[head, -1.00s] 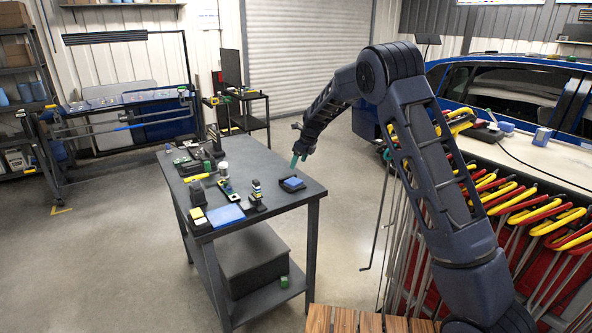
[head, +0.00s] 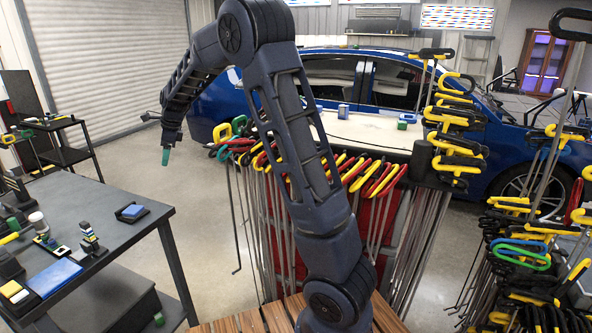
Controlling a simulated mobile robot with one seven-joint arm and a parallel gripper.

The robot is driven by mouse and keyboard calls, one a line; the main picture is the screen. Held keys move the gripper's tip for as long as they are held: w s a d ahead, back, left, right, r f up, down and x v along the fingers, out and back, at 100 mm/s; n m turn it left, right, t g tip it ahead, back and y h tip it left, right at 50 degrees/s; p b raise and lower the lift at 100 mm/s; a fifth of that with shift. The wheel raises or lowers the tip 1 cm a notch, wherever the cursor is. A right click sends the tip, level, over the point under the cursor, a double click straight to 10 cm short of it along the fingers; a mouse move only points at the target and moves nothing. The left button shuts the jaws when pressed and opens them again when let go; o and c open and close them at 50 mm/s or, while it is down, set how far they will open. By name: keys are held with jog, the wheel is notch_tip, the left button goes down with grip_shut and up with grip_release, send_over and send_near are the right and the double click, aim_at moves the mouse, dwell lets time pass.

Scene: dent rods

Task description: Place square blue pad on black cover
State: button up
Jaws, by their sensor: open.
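A small square blue pad (head: 133,210) lies on a small dark base at the right end of the dark worktable (head: 112,246). A larger flat blue pad (head: 55,275) lies near the table's front edge. I cannot tell which dark piece is the black cover; a black block (head: 10,264) stands beside the larger pad. My gripper (head: 166,157), with green fingertips, hangs pointing down beyond the table's right end, apart from both pads. It is open, and nothing shows between its fingers.
Several tools and small blocks crowd the table's left part. A rack of hanging rods with red and yellow handles (head: 370,175) stands to the right, before a white bench (head: 375,130) and a blue car (head: 330,75). Open floor lies between table and rack.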

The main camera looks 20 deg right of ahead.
jog(key=s+d+r+n, duration=0.3)
jog(key=s+d, duration=0.3)
jog(key=d, duration=0.1)
jog(key=s+d+r+n+t, duration=0.1)
jog(key=s+d+r+n, duration=0.2)
jog(key=s+d, duration=0.3)
jog(key=s+d+r+n, duration=0.3)
jog(key=s+d, duration=0.3)
jog(key=d, duration=0.3)
jog(key=shift+s+d+r+h, duration=0.25)
jog(key=shift+r+h, duration=0.15)
jog(key=shift+r, duration=0.1)
jog(key=s+d+f+n+h, duration=0.1)
jog(key=s+d+n, duration=0.3)
jog(key=s, duration=0.7)
jog(key=s+d+f+n+t+h, duration=0.1)
jog(key=s+d+f+n, duration=0.2)
jog(key=s, duration=0.8)
jog(key=d+n, duration=0.2)
jog(key=d, duration=0.2)
jog(key=shift+d+f+t+h, duration=0.25)
jog(key=shift+d+t+h, duration=0.05)
jog(key=shift+d+h, duration=0.1)
